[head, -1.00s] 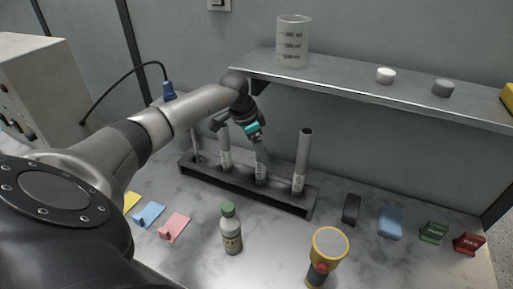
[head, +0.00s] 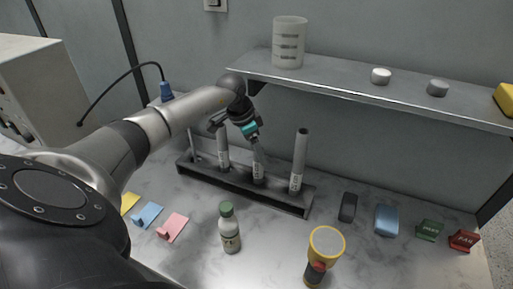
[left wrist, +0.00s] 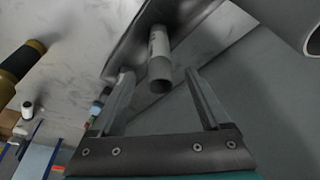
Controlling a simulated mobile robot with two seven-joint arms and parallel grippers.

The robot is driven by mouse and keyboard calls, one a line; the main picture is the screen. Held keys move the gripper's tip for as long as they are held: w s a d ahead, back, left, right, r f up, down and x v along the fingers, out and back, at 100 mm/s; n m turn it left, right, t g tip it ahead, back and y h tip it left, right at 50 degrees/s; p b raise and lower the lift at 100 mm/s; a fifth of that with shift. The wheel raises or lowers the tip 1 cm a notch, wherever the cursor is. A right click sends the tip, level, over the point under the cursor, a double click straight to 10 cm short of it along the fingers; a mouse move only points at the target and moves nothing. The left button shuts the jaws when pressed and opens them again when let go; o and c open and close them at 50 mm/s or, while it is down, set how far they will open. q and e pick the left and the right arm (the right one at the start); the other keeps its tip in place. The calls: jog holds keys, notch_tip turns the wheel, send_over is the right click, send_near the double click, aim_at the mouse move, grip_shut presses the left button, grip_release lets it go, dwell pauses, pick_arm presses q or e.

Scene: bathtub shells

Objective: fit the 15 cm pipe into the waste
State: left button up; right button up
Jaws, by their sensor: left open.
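Several grey pipes with white labels stand in a dark rack (head: 300,205) on the marble bench; the label lengths are too small to read. My left gripper (left wrist: 158,75) is open above the rack, over a middle pipe (head: 258,172). In the left wrist view, a pipe's open end (left wrist: 159,76) lies between the two fingers, with a gap on each side. A taller-looking pipe (head: 300,158) stands at the rack's right end, and another pipe (head: 223,152) stands to the left. I cannot identify the waste in these views. My right gripper is out of view.
A shelf (head: 350,88) behind the rack holds a beaker (head: 289,43) and two small caps. In front stand a green-capped bottle (head: 230,230) and a yellow torch (head: 324,250). A blue block (head: 387,220), dark block (head: 347,207), green and red cards lie right; coloured clips lie left.

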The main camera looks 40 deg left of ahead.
pick_arm(q)
jog(key=shift+p, duration=0.4)
dwell(0.3)
jog(key=shift+c, duration=0.2)
grip_shut()
dwell(0.4)
